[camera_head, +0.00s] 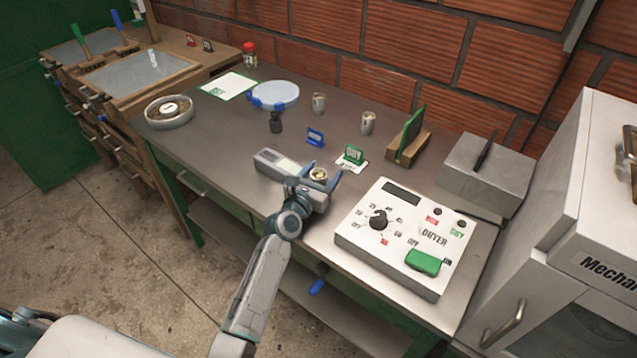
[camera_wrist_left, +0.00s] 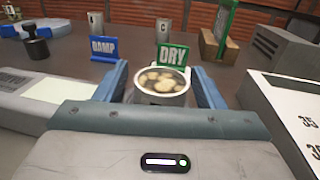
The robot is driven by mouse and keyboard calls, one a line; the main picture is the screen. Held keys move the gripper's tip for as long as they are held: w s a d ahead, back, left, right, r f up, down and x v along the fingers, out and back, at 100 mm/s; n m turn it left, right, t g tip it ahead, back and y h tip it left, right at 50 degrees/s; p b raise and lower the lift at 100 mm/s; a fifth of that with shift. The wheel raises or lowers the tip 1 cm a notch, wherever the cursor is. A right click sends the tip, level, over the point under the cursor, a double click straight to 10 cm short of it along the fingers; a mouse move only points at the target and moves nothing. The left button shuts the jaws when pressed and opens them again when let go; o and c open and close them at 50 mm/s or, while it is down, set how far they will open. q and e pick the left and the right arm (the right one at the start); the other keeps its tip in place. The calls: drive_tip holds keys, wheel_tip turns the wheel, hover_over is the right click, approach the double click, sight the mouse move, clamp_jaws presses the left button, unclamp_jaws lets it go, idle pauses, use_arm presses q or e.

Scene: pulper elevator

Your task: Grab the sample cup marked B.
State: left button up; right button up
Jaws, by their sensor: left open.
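A small metal cup (camera_head: 318,174) with pale beans inside stands upright between the blue fingers of my left gripper (camera_head: 322,176). The same cup shows in the left wrist view (camera_wrist_left: 160,97), with a finger on each side. The left gripper is open around it. No letter can be read on this cup. Two other cups stand farther back: a left one (camera_head: 318,104), whose letter looks like A in the left wrist view (camera_wrist_left: 95,22), and a right one (camera_head: 367,124), marked C there (camera_wrist_left: 164,28). My right gripper is not in view.
A grey meter (camera_head: 268,161) lies left of the cup. A blue DAMP sign (camera_head: 315,137) and green DRY sign (camera_head: 353,154) stand just behind. A dark weight (camera_head: 276,123) is farther left.

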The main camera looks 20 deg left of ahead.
use_arm(q)
drive_tip(key=shift+s, duration=0.1)
drive_tip(key=c, duration=1.1)
drive_tip(key=shift+r, duration=0.1)
